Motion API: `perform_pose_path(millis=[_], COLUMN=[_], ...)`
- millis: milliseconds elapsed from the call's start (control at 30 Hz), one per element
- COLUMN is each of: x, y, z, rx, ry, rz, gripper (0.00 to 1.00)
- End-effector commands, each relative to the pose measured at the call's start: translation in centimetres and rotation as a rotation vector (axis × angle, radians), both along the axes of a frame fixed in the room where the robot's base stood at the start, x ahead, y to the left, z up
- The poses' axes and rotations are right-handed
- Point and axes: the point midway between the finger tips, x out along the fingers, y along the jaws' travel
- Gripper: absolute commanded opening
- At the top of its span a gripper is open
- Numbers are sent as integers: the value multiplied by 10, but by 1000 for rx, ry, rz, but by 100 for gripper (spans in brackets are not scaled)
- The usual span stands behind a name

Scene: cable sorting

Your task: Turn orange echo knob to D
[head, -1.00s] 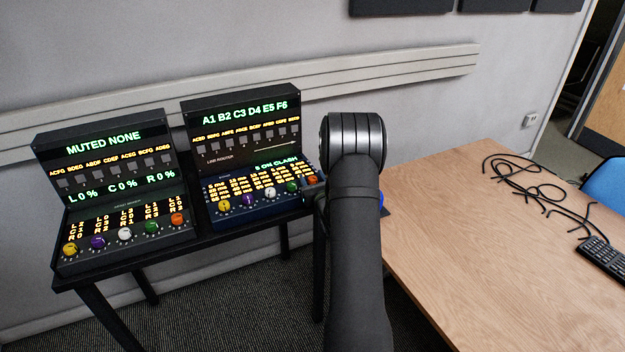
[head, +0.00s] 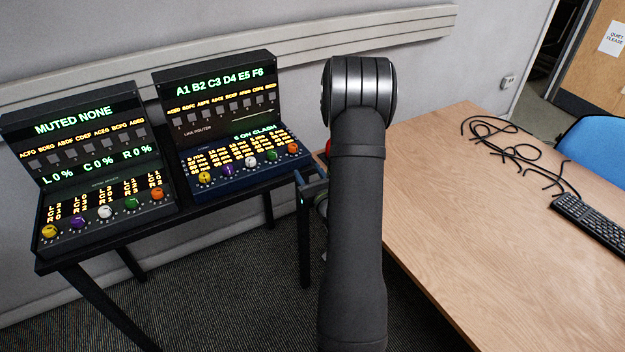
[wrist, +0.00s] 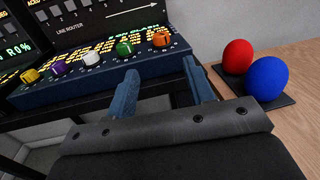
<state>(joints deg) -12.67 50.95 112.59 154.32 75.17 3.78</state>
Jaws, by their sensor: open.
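Two consoles each carry an orange knob. The right console's orange knob (head: 293,148) ends its row of coloured knobs; the same knob shows in the wrist view (wrist: 161,38). The left console's orange knob (head: 158,193) ends its own row. The small console labels are too small to read, so I cannot tell which one says echo. My gripper (wrist: 160,76) is open and empty, its blue fingers apart and pointing towards the right console's front edge, below the orange knob. In the head view my gripper (head: 312,187) is partly hidden by my arm, right of that console.
The right console (head: 240,175) and left console (head: 110,220) stand on a black table (head: 205,222). A red ball (wrist: 237,56) and blue ball (wrist: 267,78) sit on a dark mat on the wooden desk (head: 450,230), right of the fingers. Black cables and a keyboard (head: 590,222) lie there too.

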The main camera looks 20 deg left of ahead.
Motion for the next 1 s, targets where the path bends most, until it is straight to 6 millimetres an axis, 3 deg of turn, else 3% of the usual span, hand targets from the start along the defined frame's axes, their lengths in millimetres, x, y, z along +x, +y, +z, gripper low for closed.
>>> perform_pose_path(millis=[200,567,767,1000], x=[-18,-20,-3,25], y=[-14,-15,-20,-43], z=[0,0,4,6], rx=[-1,-1,22,28], ry=[0,-1,-16,-21], rz=[0,1,77,283], gripper=[48,49,49,49])
